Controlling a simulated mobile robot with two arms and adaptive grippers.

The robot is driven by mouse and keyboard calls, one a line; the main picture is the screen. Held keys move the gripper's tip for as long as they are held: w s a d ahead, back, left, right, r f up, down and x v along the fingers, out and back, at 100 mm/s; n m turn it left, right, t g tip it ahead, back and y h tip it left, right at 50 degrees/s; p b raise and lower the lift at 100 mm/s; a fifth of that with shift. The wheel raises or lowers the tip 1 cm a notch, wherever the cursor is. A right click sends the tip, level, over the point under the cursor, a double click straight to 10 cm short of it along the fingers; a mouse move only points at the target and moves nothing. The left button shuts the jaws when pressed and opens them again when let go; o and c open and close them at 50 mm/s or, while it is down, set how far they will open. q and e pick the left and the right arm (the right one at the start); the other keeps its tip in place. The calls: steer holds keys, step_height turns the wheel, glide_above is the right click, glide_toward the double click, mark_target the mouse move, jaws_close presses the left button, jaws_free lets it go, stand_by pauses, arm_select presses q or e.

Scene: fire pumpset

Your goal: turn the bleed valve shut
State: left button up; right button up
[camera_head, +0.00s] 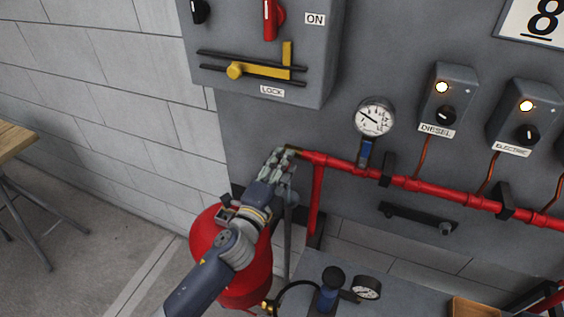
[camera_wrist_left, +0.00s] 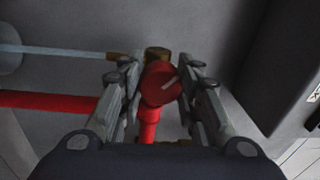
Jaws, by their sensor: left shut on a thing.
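The bleed valve shows in the left wrist view as a round red knob (camera_wrist_left: 159,86) with a pale line on its face. A brass fitting (camera_wrist_left: 157,54) sits just behind it. My left gripper (camera_wrist_left: 159,92) has one finger on each side of the knob and is shut on it. In the head view my left gripper (camera_head: 284,158) is at the left end of the red pipe (camera_head: 340,163) and hides the knob there. My right gripper is not in view.
A pressure gauge (camera_head: 374,118) stands above the pipe. A grey box (camera_head: 262,50) with a yellow lock slide is above my gripper. A red tank (camera_head: 245,262) is below my left arm. Another gauge (camera_head: 366,287) is at the bottom. A stool (camera_head: 30,190) stands at the left.

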arm_select(q)
steer(key=m+p, duration=0.2)
steer(key=m, duration=0.4)
steer(key=shift+r+h, duration=0.15)
steer(key=shift+h, duration=0.15)
steer(key=shift+m+g+p, duration=0.4)
steer(key=shift+m+p, duration=0.45)
steer(key=shift+m, duration=1.45)
steer(key=o, duration=1.1)
steer(key=shift+f, duration=0.2)
steer(key=v, duration=1.2)
